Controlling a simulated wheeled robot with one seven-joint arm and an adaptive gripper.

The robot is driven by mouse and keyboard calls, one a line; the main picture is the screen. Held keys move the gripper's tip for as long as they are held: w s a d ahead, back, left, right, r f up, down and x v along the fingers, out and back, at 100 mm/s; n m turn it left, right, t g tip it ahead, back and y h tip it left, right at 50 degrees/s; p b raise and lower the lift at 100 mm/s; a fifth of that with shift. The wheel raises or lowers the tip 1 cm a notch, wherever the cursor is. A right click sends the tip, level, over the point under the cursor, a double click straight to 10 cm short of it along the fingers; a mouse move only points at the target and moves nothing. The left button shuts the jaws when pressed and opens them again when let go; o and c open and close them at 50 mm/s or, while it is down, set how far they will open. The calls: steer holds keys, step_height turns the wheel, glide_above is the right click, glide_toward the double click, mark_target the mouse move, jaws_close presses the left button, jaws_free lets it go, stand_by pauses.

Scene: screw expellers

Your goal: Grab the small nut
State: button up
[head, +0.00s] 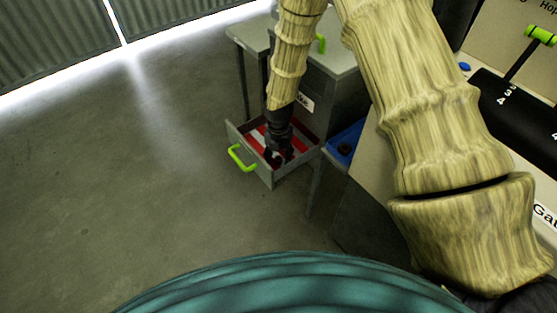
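My gripper (277,157) is black and points down into an open drawer (265,174) with a red and white striped inside. Its fingertips are low in the drawer, near the front wall. The fingers are small and dark here, so I cannot tell whether they are open or shut, or whether they hold anything. I cannot make out a small nut; the gripper covers part of the drawer floor.
The drawer's green handle (241,158) sticks out in front. A grey cabinet (334,56) stands behind. A blue tray (342,138) with a dark round item is right of the drawer. A green-handled lever (541,36) is far right. Open floor (120,200) lies left.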

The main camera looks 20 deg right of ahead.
steer(key=c, duration=0.9)
